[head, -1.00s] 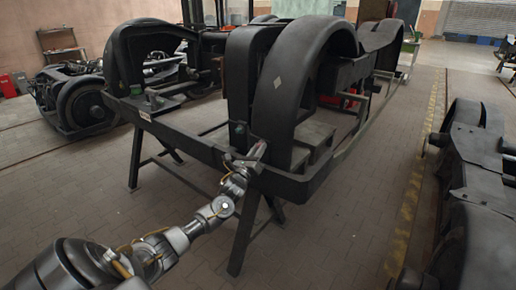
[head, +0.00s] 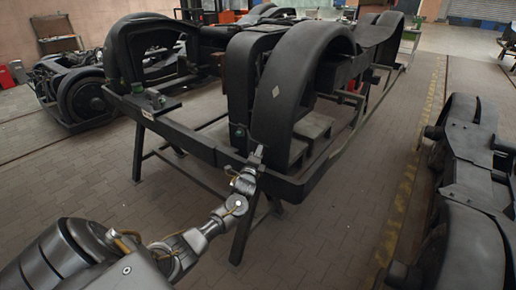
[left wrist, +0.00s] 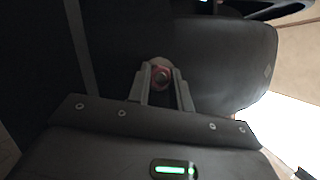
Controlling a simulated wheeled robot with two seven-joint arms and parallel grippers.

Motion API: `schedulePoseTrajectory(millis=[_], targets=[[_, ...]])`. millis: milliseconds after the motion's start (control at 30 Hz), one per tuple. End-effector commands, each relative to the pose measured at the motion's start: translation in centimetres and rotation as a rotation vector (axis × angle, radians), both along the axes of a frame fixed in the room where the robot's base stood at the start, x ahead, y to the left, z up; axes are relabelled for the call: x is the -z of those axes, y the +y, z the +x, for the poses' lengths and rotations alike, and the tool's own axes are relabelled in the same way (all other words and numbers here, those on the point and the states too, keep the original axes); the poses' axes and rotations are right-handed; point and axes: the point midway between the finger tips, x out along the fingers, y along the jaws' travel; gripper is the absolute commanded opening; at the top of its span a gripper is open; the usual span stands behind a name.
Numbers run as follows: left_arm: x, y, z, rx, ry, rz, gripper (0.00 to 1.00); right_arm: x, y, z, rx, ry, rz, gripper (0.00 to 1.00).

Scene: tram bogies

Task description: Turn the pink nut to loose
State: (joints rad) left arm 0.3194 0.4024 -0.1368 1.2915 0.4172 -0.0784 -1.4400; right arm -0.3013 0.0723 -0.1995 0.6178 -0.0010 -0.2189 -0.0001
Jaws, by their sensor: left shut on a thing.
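The pink nut (left wrist: 161,77) shows in the left wrist view as a small reddish-pink round piece between my fingertips, against dark metal. My left gripper (left wrist: 161,70) is shut on it, with one finger on each side. In the head view my left gripper (head: 257,155) is at the front beam of the black bogie frame (head: 205,149), beside the foot of the large curved guard (head: 277,105). The nut cannot be made out there. My right gripper is in neither view.
The bogie frame stands on black trestle legs (head: 243,232). More dark bogie parts (head: 468,165) stand at the right, and another bogie (head: 78,95) is at the back left. Bare paved floor (head: 70,180) lies to the left.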

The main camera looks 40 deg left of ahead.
Motion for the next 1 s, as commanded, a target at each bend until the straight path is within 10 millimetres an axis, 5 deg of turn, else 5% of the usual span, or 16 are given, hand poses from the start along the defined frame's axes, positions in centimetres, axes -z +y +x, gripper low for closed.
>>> schedulePoseTrajectory(millis=[400, 1000], targets=[[-0.7, 0.0, 0.0, -0.002, -0.007, -0.397, 0.00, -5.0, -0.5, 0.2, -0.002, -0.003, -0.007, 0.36], [-0.8, 0.2, -0.1, -0.003, -0.019, -0.964, 0.00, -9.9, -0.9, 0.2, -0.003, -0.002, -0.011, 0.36]])
